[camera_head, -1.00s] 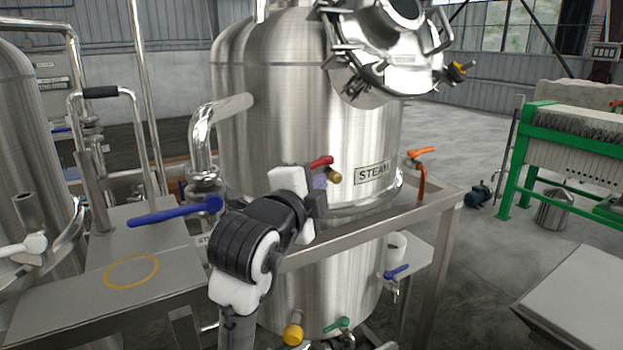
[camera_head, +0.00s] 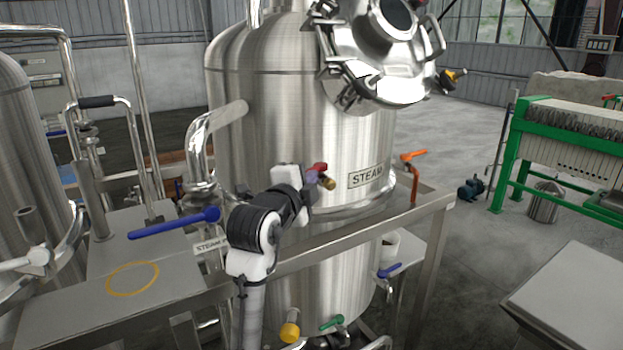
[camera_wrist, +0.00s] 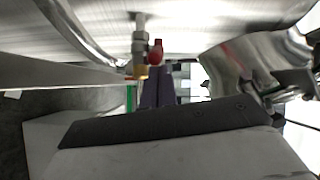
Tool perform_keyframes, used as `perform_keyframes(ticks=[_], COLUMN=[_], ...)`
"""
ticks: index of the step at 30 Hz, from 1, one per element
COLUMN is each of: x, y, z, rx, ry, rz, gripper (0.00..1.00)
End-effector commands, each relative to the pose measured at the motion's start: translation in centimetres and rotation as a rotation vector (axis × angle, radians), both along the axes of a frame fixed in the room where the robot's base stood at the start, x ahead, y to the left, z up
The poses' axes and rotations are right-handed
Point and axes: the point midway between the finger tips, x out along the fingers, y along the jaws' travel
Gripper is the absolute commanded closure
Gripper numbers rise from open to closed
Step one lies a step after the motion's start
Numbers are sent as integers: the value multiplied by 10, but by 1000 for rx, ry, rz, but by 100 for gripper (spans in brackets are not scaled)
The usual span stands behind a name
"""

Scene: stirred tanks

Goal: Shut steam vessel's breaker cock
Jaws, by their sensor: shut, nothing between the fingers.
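The steel vessel (camera_head: 290,130) with the STEAM plate (camera_head: 366,177) stands in the middle of the head view. A small cock with a red lever (camera_head: 319,168) and brass end (camera_head: 328,183) sticks out of its wall, left of the plate. In the wrist view the red lever (camera_wrist: 156,52) and brass end (camera_wrist: 140,72) lie at my fingertips. My gripper (camera_head: 311,180) is shut and empty, right beside the lever; it also shows in the wrist view (camera_wrist: 157,82). I cannot tell whether the fingers touch the lever. The lever looks foreshortened in the head view.
An orange-handled valve (camera_head: 414,156) stands right of the plate. A steel frame rail (camera_head: 350,236) runs below the cock. A blue lever (camera_head: 175,222) is at left. Lower down are blue (camera_head: 390,270), green (camera_head: 331,322) and yellow (camera_head: 290,332) handles.

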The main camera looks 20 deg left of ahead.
Motion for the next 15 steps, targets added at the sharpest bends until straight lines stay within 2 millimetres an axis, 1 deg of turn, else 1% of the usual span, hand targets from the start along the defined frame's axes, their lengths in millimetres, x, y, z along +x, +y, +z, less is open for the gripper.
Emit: perform_keyframes(ticks=[5, 12, 15], x=[0, 3, 5], y=[5, 28, 33], z=[-3, -4, -1], rx=[1, 1, 0], ry=[-1, -1, -1], rz=[1, 2, 1], gripper=[100, 100, 100])
